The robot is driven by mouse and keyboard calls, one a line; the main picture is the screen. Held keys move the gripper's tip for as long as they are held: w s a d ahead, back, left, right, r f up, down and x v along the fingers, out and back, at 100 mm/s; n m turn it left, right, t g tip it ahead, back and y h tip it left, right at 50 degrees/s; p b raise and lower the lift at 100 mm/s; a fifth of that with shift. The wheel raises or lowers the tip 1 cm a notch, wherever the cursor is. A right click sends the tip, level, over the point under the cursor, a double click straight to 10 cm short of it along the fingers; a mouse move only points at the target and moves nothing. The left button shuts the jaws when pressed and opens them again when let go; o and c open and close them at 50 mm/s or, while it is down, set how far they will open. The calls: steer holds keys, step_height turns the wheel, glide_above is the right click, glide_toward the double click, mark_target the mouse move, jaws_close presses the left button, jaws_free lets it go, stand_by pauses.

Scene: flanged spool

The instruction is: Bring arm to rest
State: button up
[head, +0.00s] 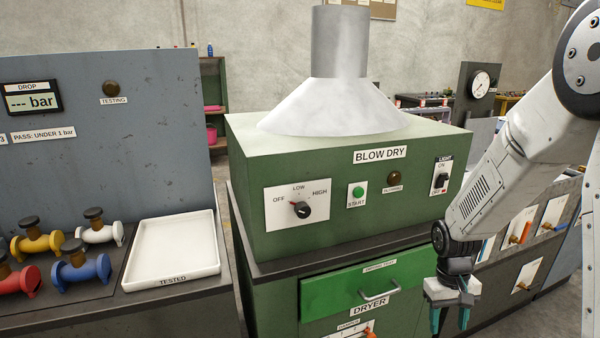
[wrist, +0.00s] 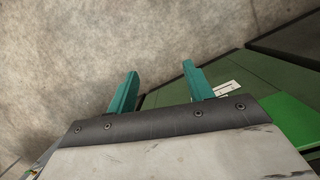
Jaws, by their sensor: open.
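My gripper (head: 450,318) hangs at the lower right of the head view, pointing down in front of the green dryer cabinet's right side. Its teal fingers are apart, with nothing seen between them. In the wrist view my gripper (wrist: 160,88) also shows two separated teal fingers, with the floor and part of a green cabinet beyond. My arm comes down from the upper right of the head view, bent at the wrist joint.
The blow dry unit (head: 345,190) stands on the dryer cabinet, whose green drawer (head: 350,292) looks shut. Left is a bench with an empty white tray (head: 172,252) and several flanged spools, including a blue one (head: 80,268). A bench with a gauge (head: 481,84) stands at right.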

steer(key=s+a+r+t, duration=0.1)
steer(key=s+a+r, duration=0.2)
steer(key=s+r, duration=0.8)
steer(key=s+a+r+t, duration=0.2)
steer(key=s+a+r, duration=0.2)
steer(key=s+r, duration=0.6)
step_height(320, 180, up, 4)
steer(key=shift+s+f+t+y, duration=0.15)
steer(key=shift+s+t+y, duration=0.15)
steer(key=shift+s+y, duration=0.1)
steer(key=shift+a, duration=0.1)
stand_by(2.5)
